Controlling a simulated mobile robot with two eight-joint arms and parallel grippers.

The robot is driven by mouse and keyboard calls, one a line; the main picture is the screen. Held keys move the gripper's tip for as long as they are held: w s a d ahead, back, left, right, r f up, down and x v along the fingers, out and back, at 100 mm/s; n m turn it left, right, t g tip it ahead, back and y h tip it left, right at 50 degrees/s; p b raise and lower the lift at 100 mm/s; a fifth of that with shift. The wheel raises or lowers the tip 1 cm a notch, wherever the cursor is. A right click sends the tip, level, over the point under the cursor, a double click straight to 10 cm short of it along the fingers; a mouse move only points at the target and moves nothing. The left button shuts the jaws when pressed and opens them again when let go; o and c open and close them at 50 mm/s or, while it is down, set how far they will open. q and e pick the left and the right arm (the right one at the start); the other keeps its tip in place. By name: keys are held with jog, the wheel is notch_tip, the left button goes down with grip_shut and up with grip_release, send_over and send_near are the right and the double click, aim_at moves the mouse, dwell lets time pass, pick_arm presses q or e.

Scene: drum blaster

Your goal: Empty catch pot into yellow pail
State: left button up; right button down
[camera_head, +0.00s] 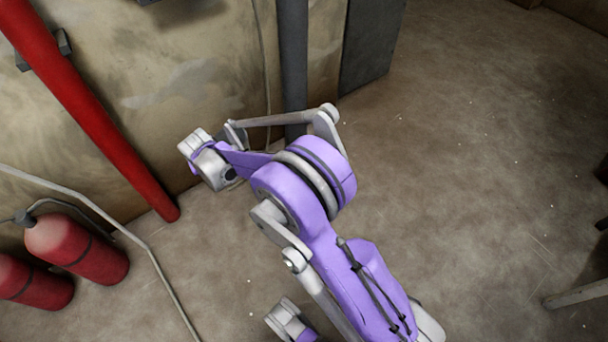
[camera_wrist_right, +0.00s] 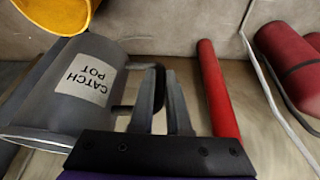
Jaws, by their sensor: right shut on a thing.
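The grey catch pot (camera_wrist_right: 45,112) fills the left of the right wrist view. Its white label, reading CATCH POT, shows upside down there. My right gripper (camera_wrist_right: 160,85) is shut on the pot's dark handle. This wrist view has the floor at its top, so the pot looks roughly upright, slightly tilted. The yellow pail (camera_wrist_right: 90,8) is cut off at the top left corner, close to the pot in the picture. The pot's inside is hidden, and I cannot see what it holds. My left gripper is not in view. The head view shows neither pot nor pail.
A red pipe (camera_head: 90,110) runs down the wall to the floor, and a grey post (camera_head: 293,55) stands by the wall. The floor at the right (camera_head: 480,150) is mostly clear.

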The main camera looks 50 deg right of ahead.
jog(key=w+d+f+m, duration=0.1)
jog(key=d+f, duration=0.3)
jog(key=f, duration=0.3)
jog(key=w+d+f+m+h+b, duration=0.1)
jog(key=d+f, duration=0.3)
jog(key=f, duration=0.4)
jog(key=w+d+f+m+b, duration=0.1)
jog(key=d+f+m, duration=0.2)
jog(key=f, duration=0.4)
jog(key=shift+w+d+f+g+h, duration=0.3)
jog(key=shift+w+d+g+h, duration=0.1)
jog(key=shift+d, duration=0.5)
jog(key=shift+a+r, duration=0.1)
